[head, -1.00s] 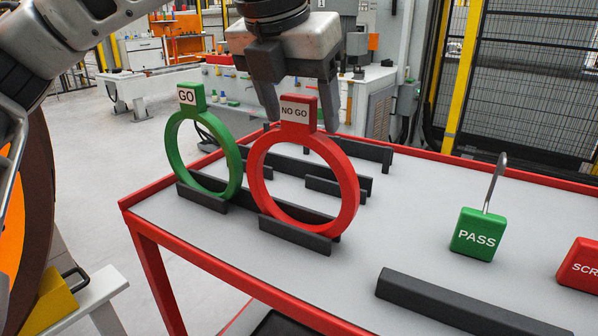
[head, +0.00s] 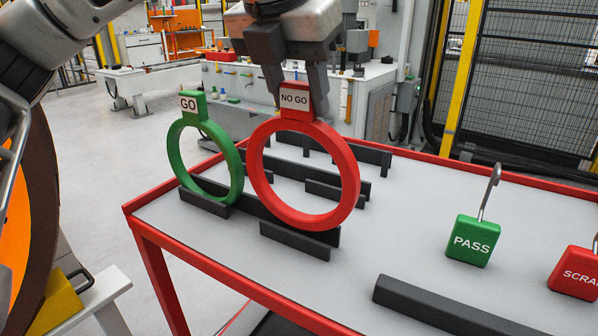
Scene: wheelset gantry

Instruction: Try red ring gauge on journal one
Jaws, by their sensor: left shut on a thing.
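The red ring gauge (head: 350,180) has a tab marked NO GO and hangs upright above its black rack rails on the table. My left gripper (head: 297,92) is shut on its tab from above. The ring's lower edge is just clear of the front black rail (head: 298,240). The brown and orange wheel (head: 35,200) of the wheelset stands at the left edge, partly cut off. No journal can be made out. My right gripper is not in view.
The green GO ring gauge (head: 176,168) stands in its rack just left of the red ring. A green PASS tag (head: 472,240) and a red SCRAP tag (head: 575,272) stand at the right of the red-edged table (head: 400,220). A long black rail (head: 440,305) lies in front.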

